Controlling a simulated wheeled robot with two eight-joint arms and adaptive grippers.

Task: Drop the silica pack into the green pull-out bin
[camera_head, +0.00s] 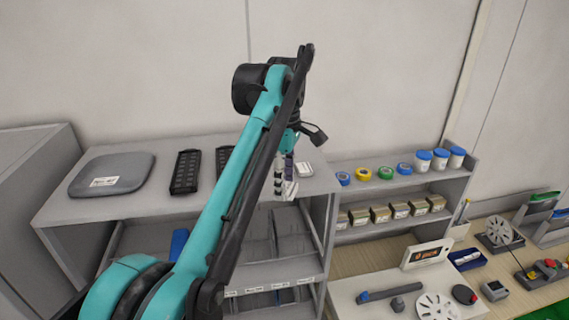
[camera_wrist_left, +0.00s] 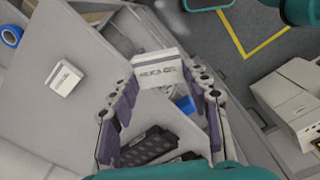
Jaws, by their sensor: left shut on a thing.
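My left gripper (camera_head: 284,178) hangs over the front edge of the grey trolley top (camera_head: 150,205). It is shut on a white silica pack (camera_wrist_left: 158,70), whose "SILICA GEL" print faces the left wrist camera between the fingertips. In the head view the held pack is small and partly covered by the fingers. A second white silica pack (camera_head: 304,169) lies on the trolley top; it also shows in the left wrist view (camera_wrist_left: 64,79). My right gripper is out of view.
A grey lidded case (camera_head: 112,172) and a black slotted tray (camera_head: 186,171) lie on the trolley top. Tape rolls (camera_head: 385,173) and blue-lidded tubs (camera_head: 422,160) stand on the shelf to the right. Below it, a bench holds a reel (camera_head: 437,307) and tools.

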